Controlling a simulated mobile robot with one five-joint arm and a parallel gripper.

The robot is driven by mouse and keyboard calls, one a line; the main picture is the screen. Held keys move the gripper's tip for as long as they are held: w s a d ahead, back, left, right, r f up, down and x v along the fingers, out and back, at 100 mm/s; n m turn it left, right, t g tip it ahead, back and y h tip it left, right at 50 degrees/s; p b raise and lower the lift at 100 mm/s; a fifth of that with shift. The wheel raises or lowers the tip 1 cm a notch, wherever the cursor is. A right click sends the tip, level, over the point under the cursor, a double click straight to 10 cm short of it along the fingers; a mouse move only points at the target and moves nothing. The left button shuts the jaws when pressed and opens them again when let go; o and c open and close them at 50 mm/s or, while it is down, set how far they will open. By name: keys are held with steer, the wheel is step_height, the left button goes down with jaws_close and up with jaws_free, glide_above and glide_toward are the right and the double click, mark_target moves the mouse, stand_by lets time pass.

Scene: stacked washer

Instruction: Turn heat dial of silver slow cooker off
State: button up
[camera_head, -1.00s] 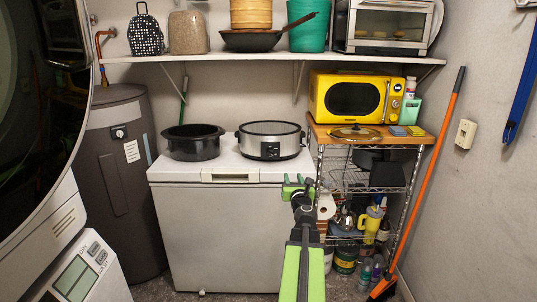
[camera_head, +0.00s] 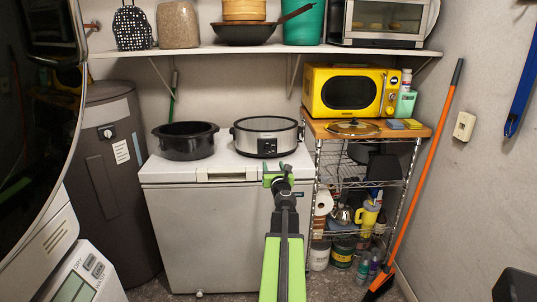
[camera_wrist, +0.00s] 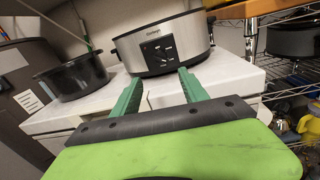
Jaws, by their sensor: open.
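The silver slow cooker (camera_head: 264,136) stands on the right part of the white chest freezer's top. It has a black rim, and a black control panel with its dial (camera_wrist: 163,53) faces me in the wrist view. The dial's exact setting is too small to read. My gripper (camera_head: 278,169) is in front of the freezer's front edge, below and slightly right of the cooker. In the wrist view its two green fingers (camera_wrist: 158,88) are apart with nothing between them. They point toward the cooker's front, apart from it.
A black pot (camera_head: 185,142) stands left of the cooker on the chest freezer (camera_head: 210,225). A wire rack (camera_head: 350,180) with a yellow microwave (camera_head: 348,92) stands close on the right. A shelf (camera_head: 230,50) runs above. An orange-handled broom (camera_head: 425,170) leans at the right.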

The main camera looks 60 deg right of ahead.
mark_target(268, 151)
steer(key=x, duration=1.3)
steer(key=shift+w+d, duration=0.2)
steer(key=shift+d, duration=0.2)
